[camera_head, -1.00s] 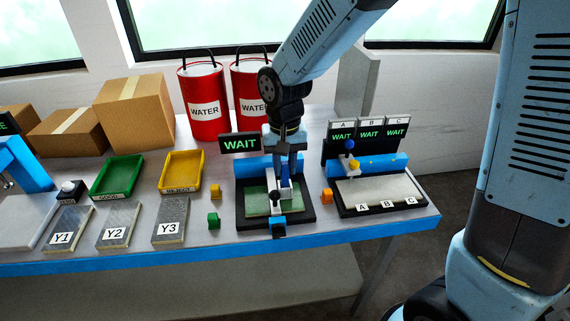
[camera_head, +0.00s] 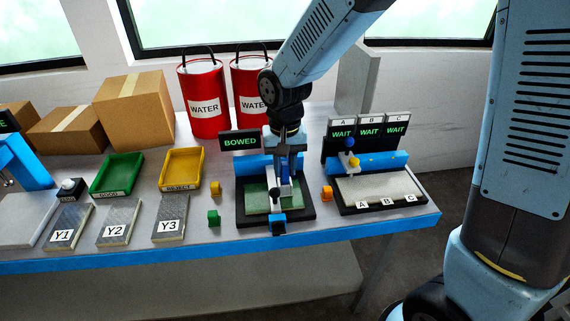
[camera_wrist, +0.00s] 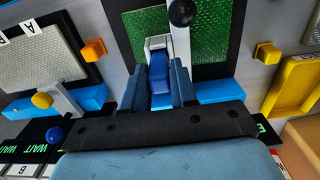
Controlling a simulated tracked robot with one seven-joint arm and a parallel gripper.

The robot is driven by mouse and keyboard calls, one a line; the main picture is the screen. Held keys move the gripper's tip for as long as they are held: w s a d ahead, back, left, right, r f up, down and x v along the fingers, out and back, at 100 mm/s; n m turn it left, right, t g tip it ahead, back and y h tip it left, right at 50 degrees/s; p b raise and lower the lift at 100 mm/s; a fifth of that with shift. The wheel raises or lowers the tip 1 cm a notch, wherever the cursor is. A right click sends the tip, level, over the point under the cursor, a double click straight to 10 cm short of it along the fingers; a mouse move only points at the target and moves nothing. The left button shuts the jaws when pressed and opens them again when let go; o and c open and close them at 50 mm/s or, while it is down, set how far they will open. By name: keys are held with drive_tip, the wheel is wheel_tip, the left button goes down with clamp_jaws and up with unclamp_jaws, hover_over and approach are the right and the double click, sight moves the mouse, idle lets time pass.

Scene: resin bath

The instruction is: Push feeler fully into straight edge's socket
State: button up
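The feeler, a small blue block (camera_wrist: 159,72), sits between the two fingers of my gripper (camera_wrist: 158,82) in the wrist view. My gripper appears shut on it. The straight edge is a pale bar (camera_head: 275,201) with a black ball knob (camera_wrist: 182,12); it lies over the green plate (camera_wrist: 215,45) in a black tray. The feeler meets the straight edge's pale end piece (camera_wrist: 158,43). The socket itself is hidden, so the depth of the feeler in it cannot be seen. The sign (camera_head: 240,142) behind the tray reads BOWED.
To the right, a second station (camera_head: 381,188) with a pale plate has three WAIT screens. An orange block (camera_head: 327,193) stands between the stations. Green (camera_head: 213,218) and yellow (camera_head: 215,188) blocks, trays and plates Y1 to Y3 are on the left. Red water cans (camera_head: 203,98) stand behind.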

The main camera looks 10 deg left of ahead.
drive_tip(key=o, duration=0.6)
drive_tip(key=shift+c, duration=0.2)
wheel_tip(320, 180, up, 13)
drive_tip(key=s+d+r+t, duration=0.1)
drive_tip(key=d+r, duration=0.1)
drive_tip(key=d, duration=0.3)
drive_tip(key=d+r+m+t, duration=0.1)
drive_tip(key=d+r, duration=0.2)
drive_tip(key=d, duration=0.3)
drive_tip(key=s+d+r+t, duration=0.1)
drive_tip(key=d+r, duration=0.1)
drive_tip(key=d, duration=0.3)
drive_tip(key=s+d+r+m+t, duration=0.1)
drive_tip(key=s+d+t, duration=0.1)
drive_tip(key=s+d, duration=0.6)
drive_tip(key=d, duration=0.5)
drive_tip(key=shift+s+r+m+t, duration=0.15)
drive_tip(key=shift+s+m+t, duration=0.15)
drive_tip(key=shift+s+m, duration=0.1)
